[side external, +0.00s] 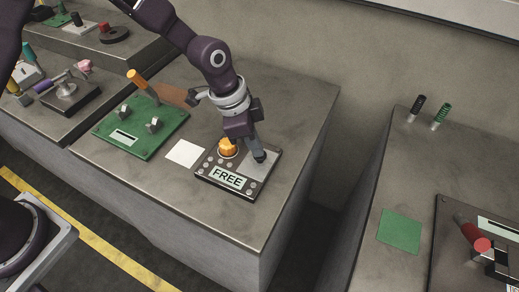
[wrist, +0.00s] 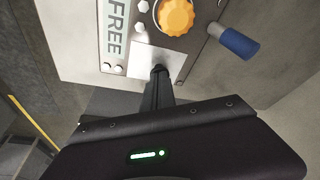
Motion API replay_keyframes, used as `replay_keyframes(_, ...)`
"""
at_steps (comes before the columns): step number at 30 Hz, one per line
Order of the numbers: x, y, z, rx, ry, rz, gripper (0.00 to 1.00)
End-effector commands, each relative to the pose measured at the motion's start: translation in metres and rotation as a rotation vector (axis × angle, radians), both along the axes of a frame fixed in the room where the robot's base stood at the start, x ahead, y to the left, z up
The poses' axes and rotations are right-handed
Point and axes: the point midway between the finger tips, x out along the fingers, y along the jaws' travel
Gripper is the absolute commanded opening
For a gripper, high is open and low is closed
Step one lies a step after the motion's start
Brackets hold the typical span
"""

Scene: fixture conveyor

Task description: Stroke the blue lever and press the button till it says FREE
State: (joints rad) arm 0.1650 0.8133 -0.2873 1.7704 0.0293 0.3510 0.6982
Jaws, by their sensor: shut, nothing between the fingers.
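The dark panel (side external: 205,174) lies on the middle bench. Its display (side external: 227,178) reads FREE, and the word also shows sideways in the wrist view (wrist: 115,28). An orange scalloped knob (side external: 228,148) sits on the panel, also in the wrist view (wrist: 175,15). The blue lever (wrist: 238,43) sticks out beside the knob in the wrist view; in the side view I cannot make it out behind my gripper. My gripper (side external: 260,157) is shut and empty, pointing down, its tips at the pale square plate (wrist: 144,58). Whether they touch it is unclear, and I see no separate button there.
A green board (side external: 140,142) with an orange-handled lever (side external: 138,80) stands left of the panel. A white square (side external: 185,153) lies between them. A right bench holds a green square (side external: 400,231) and a red-handled device (side external: 475,240). A gap separates the benches.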

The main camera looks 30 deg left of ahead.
Motion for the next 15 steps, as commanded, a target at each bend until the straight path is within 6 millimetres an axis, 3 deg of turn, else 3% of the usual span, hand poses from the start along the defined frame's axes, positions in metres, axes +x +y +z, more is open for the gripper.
replay_keyframes(8,0.000,0.000,-0.001,0.001,0.000,0.000,0.00)
replay_keyframes(15,0.001,0.000,0.026,-0.001,-0.003,0.001,0.00)
